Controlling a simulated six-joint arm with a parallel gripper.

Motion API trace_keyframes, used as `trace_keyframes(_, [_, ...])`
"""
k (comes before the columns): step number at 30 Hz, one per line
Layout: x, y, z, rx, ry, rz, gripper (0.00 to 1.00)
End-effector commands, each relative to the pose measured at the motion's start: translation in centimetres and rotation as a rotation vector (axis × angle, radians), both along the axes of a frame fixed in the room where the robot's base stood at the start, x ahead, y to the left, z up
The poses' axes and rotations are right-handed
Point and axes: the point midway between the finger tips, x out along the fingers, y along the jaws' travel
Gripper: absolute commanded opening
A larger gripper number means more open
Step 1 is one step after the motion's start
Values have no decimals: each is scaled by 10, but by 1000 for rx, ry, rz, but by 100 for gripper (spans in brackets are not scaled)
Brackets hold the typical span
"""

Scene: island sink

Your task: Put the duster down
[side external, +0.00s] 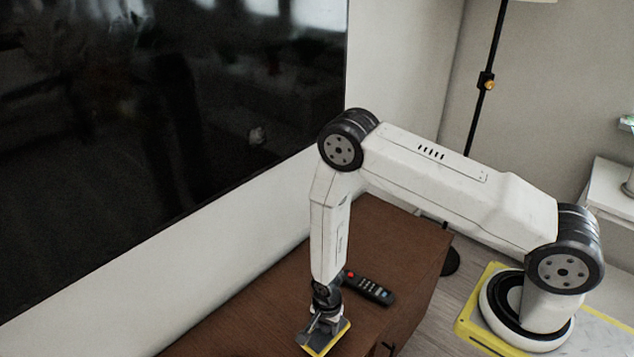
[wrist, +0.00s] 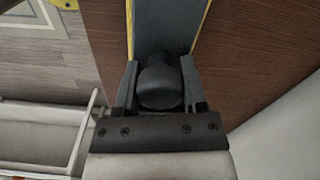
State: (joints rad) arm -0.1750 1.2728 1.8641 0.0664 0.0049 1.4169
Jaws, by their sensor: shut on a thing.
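The duster (side external: 318,343) is a flat grey pad with a yellow edge, low over the brown wooden cabinet top (side external: 395,240) near the bottom of the side view. I cannot tell whether it touches the wood. In the wrist view its grey pad (wrist: 165,28) lies ahead of a round black knob (wrist: 160,88). My gripper (side external: 326,312) points down at the duster. Its two fingers stand on either side of the knob, shut on it. The underside of the pad is hidden.
A black remote control (side external: 368,287) lies on the cabinet just right of my gripper. A large dark television screen (side external: 170,120) is on the wall behind. The cabinet's right edge drops to a grey floor. Bare wood shows behind the remote.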

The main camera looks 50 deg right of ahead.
Motion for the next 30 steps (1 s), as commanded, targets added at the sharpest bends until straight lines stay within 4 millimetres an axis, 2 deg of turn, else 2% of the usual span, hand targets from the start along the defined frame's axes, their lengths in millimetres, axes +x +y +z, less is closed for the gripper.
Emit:
trace_keyframes(3, [1, 0, -13, -1, 2, 0, 6])
trace_keyframes(9, [1, 0, -26, -1, 0, 0, 6])
trace_keyframes(26, [1, 0, -32, -1, 0, 0, 6])
trace_keyframes(27, [1, 0, -32, -1, 0, 0, 63])
trace_keyframes(30, [1, 0, -32, -1, 0, 0, 89])
